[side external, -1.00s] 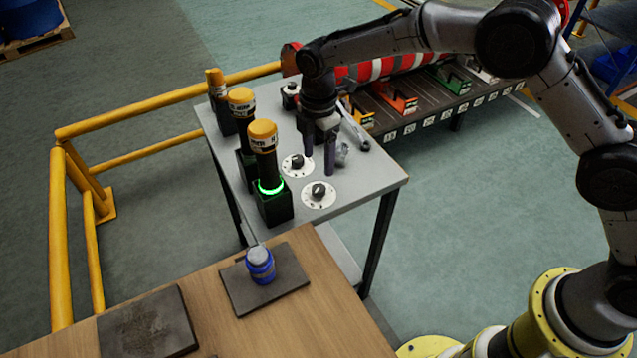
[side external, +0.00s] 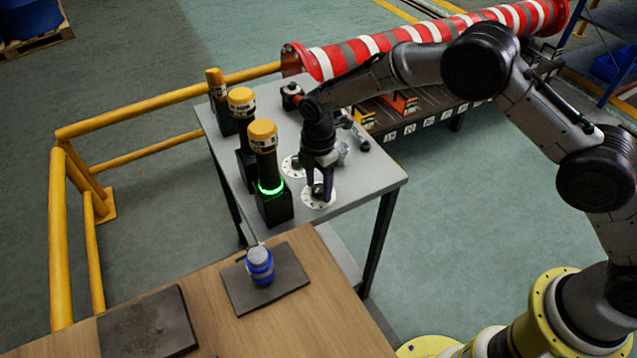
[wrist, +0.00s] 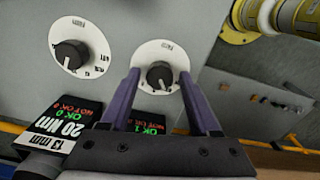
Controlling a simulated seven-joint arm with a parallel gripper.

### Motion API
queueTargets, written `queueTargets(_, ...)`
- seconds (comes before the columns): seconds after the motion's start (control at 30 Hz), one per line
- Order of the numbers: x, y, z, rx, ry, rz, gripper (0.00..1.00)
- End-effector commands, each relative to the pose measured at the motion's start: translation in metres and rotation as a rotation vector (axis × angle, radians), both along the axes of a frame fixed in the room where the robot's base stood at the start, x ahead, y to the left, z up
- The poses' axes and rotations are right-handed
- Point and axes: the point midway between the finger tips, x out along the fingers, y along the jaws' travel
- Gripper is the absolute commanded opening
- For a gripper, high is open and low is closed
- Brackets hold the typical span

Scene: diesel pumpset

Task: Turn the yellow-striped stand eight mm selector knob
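My gripper (side external: 319,194) points down over the nearest white dial (side external: 308,200) on the grey table, beside the front black stand (side external: 273,207). In the wrist view, my open gripper (wrist: 160,75) has one finger on each side of a black selector knob (wrist: 159,75), with gaps between. The fingers partly hide its dial. A second knob (wrist: 70,54) on a white dial is at left. The front stand holds a yellow-topped black tool (side external: 263,148) and has a lit green ring. I cannot make out an eight mm label or yellow stripes.
Other yellow-topped tools (side external: 241,105) stand behind the front one, close left of my gripper. A loose metal tool (side external: 354,130) lies on the table's right side. A label reading 13 mm, 20 Nm (wrist: 62,130) shows.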

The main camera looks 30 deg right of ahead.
Motion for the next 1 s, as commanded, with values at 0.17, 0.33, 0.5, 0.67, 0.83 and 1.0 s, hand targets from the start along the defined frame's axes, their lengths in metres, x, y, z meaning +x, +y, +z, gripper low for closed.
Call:
queueTargets(0.17,0.0000,0.0000,0.0002,0.000,0.000,0.000,0.28)
queueTargets(0.33,0.0000,0.0000,0.0003,0.000,0.000,0.000,0.00)
queueTargets(0.5,0.0000,0.0000,0.0004,0.000,0.000,-0.002,0.00)
queueTargets(0.67,-0.0001,0.0000,0.0005,0.000,0.001,-0.026,0.00)
queueTargets(0.83,-0.0004,-0.0003,0.0002,0.000,0.002,-0.100,0.00)
queueTargets(1.0,-0.0002,-0.0003,0.0003,-0.001,0.002,-0.226,0.00)
